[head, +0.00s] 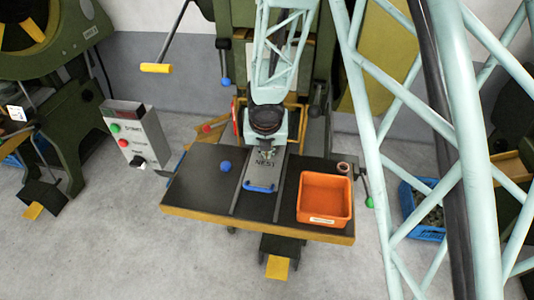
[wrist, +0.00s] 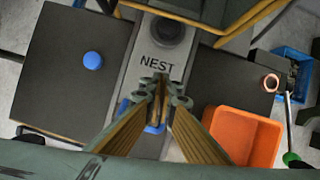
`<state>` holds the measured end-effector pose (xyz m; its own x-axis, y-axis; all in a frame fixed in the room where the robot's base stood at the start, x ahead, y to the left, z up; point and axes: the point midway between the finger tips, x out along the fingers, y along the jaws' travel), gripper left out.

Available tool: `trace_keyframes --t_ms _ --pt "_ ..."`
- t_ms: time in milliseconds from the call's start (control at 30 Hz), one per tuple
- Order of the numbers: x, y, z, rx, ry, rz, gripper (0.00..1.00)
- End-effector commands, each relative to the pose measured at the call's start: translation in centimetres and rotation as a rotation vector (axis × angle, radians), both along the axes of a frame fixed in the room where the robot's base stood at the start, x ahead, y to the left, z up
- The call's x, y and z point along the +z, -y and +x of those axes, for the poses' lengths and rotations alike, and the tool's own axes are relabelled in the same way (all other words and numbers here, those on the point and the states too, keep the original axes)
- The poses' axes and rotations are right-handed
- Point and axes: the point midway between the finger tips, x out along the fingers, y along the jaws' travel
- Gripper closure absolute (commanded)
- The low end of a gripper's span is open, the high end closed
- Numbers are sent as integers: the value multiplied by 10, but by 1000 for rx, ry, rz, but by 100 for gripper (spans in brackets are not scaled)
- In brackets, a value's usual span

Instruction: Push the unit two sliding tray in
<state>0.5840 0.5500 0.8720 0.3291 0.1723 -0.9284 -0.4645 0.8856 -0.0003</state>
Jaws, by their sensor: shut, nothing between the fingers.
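The grey sliding tray, marked NEST (head: 264,170), lies in a slot between the two dark halves of the bench. Its blue handle (head: 260,187) is at the near end. In the wrist view the tray (wrist: 142,75) runs up the middle, and its blue handle (wrist: 155,128) is partly hidden behind my fingers. My gripper (head: 266,150) is above the tray near the lettering. In the wrist view my gripper (wrist: 163,88) is shut and empty, with its fingertips just below the word NEST. I cannot tell whether the fingertips touch the tray.
An orange bin (head: 324,197) stands on the bench right of the tray, with a copper coil (head: 343,167) behind it. A blue knob (head: 226,167) is on the left half. A control box (head: 137,135) stands left of the bench (head: 196,190). The floor in front is mostly clear.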

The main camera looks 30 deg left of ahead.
Motion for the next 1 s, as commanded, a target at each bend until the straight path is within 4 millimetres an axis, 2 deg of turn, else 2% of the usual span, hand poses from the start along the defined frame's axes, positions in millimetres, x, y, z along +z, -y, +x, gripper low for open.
trace_keyframes --t_ms 367,1000 --pt "-27 -5 9 -1 0 0 100" --pt "-87 -15 30 -1 -1 0 100"
